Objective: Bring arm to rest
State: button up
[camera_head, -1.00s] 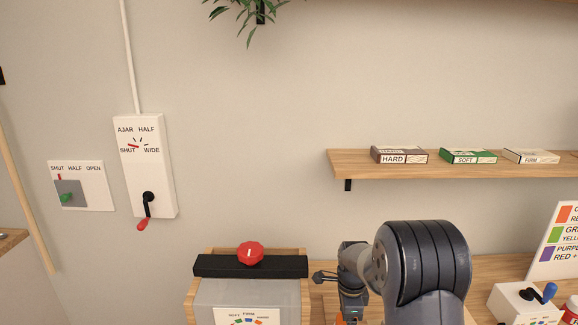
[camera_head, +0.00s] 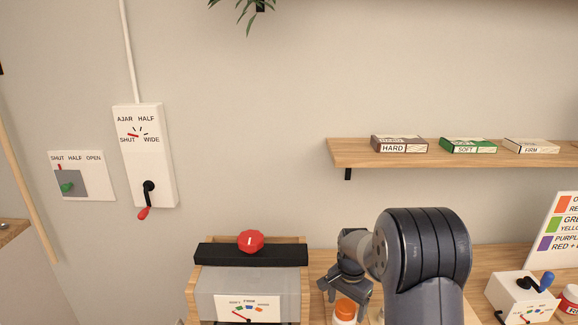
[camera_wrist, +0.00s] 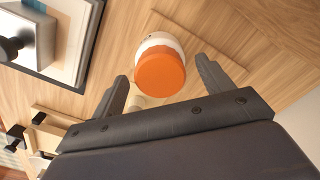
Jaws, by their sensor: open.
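My gripper (camera_wrist: 165,85) is open in the wrist view, with its two fingers apart. A white jar with an orange lid (camera_wrist: 160,70) shows beyond and between the fingertips; I cannot tell how far off it is. In the head view my arm bends down at the lower right, and my gripper (camera_head: 343,285) is partly hidden behind my own arm link. The orange-lidded jar (camera_head: 344,310) stands on the wooden worktop just below it there.
A clear-fronted box with a red knob (camera_head: 250,241) stands left of my arm. A white lever box (camera_head: 522,297) and a colour chart (camera_head: 560,235) are at the right. A wall shelf (camera_head: 450,158) holds small boxes. Two wall panels with handles are at the left.

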jog(key=n, duration=0.8)
jog(key=shift+n, duration=0.3)
jog(key=shift+m, duration=2.1)
jog(key=shift+r, duration=0.1)
